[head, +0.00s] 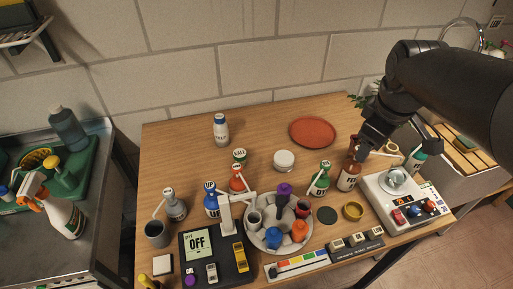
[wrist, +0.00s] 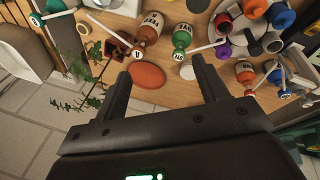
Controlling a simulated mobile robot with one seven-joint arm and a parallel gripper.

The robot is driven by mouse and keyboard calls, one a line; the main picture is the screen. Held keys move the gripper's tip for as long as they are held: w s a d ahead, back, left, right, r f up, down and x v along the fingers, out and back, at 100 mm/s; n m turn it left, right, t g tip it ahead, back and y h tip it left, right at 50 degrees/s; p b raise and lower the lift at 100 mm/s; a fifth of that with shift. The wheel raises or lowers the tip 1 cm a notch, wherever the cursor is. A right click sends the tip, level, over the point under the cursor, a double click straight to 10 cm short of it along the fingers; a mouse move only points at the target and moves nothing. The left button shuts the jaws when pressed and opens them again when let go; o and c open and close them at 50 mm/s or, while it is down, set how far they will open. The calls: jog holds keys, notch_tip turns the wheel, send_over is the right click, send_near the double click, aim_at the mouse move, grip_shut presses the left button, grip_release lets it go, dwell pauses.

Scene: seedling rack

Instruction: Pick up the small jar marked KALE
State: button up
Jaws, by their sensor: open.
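I cannot read the word KALE on any label in either view. A small, low white jar (head: 284,160) stands near the middle of the table in the head view, with no legible marking. A white bottle with a blue cap (head: 220,130) stands at the back left, its lettering too small to read. A small green-topped container (head: 239,156) stands behind an orange-topped bottle (head: 237,180). In the wrist view my gripper (wrist: 160,64) is open, with nothing held between its fingers. In the head view my arm reaches in from the right, above the table's right side.
A red round plate (head: 312,132) lies at the back. A grey round tray (head: 262,240) holds several cups. Brown (head: 348,178) and green (head: 320,180) bottles stand right of centre. A white device (head: 378,200) is at the right. The table's back left is mostly clear.

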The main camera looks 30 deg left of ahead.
jog(key=w+a+f+n+g, duration=0.1)
jog(key=w+a+n, duration=0.15)
jog(key=a, duration=0.25)
jog(key=w+a+f+n, duration=0.1)
jog(key=a+f+n, duration=0.1)
jog(key=a+n, duration=0.3)
jog(key=n+g, duration=0.2)
jog(key=n, duration=1)
send_over(239, 153)
jog(key=shift+h, duration=0.3)
jog(key=f, duration=1.3)
jog(key=shift+d, duration=0.35)
notch_tip(239, 153, down, 4)
jog(key=shift+a+f, duration=0.1)
jog(key=shift+f, duration=0.15)
jog(key=f, duration=0.6)
jog(key=shift+a+f, duration=0.2)
jog(key=shift+a, duration=0.05)
jog(key=shift+w, duration=0.1)
jog(key=c, duration=1.1)
